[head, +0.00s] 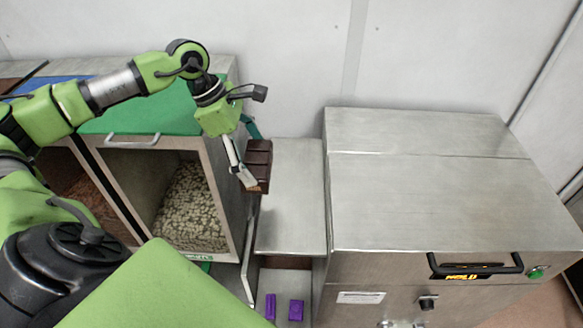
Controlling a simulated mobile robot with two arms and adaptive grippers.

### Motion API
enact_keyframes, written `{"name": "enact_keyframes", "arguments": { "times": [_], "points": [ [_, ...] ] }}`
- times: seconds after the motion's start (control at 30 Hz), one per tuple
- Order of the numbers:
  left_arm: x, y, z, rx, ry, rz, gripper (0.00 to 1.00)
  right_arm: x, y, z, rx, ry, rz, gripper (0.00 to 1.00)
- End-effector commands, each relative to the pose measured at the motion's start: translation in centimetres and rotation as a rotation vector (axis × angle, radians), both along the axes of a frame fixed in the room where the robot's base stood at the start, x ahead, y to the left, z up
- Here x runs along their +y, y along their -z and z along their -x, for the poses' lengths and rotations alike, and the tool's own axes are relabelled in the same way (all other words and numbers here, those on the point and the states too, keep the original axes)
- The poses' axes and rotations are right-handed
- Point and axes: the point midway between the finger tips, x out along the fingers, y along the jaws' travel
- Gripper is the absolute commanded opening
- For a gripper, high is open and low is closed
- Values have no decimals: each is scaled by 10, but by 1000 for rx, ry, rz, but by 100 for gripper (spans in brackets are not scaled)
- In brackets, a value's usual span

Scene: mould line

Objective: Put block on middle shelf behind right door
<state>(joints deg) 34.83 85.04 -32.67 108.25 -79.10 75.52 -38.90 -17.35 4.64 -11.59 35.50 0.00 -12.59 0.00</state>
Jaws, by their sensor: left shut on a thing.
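A dark brown block (260,158) with segments like a chocolate bar is held upright by my left gripper (249,174). The gripper is shut on it, above the left edge of a narrow metal stand (292,190) between the bins and the large metal machine. Part of the block is hidden behind the fingers. I cannot make out a right door with a middle shelf behind it. A thin upright panel edge (247,262) shows at the left of the stand; I cannot tell whether it is a door. My right gripper is not in view.
A bin (157,197) of pale pellets with a green lid (150,117) stands at left. A steel machine (430,205) with a black handle and a lit display stands at right. Two purple pieces (270,306) (296,310) lie on a lower surface. The stand's top is clear.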

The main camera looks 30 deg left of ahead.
Motion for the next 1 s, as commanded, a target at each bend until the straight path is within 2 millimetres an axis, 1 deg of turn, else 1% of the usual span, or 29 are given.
{"name": "enact_keyframes", "arguments": {
  "times": [0.03,0.07,0.17,0.33,0.4,0.5,0.6,0.83,0.9,1.0],
  "points": [
    [-6,-2,-9,-4,3,7,51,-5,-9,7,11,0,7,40],
    [-7,0,-13,-3,4,6,51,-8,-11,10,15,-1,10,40],
    [-13,7,-29,-4,2,6,51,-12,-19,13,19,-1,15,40],
    [-24,22,-58,-1,2,5,51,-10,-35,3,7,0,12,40],
    [-28,38,-67,2,1,5,51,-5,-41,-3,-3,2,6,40],
    [-32,55,-80,0,0,4,51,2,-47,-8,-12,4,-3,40],
    [-34,67,-89,-2,0,1,51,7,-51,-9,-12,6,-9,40],
    [-39,82,-100,-1,1,2,51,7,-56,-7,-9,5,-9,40],
    [-38,90,-99,3,-1,1,51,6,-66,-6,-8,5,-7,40],
    [-38,103,-99,1,-1,1,51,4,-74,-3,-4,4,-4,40]
  ]
}}
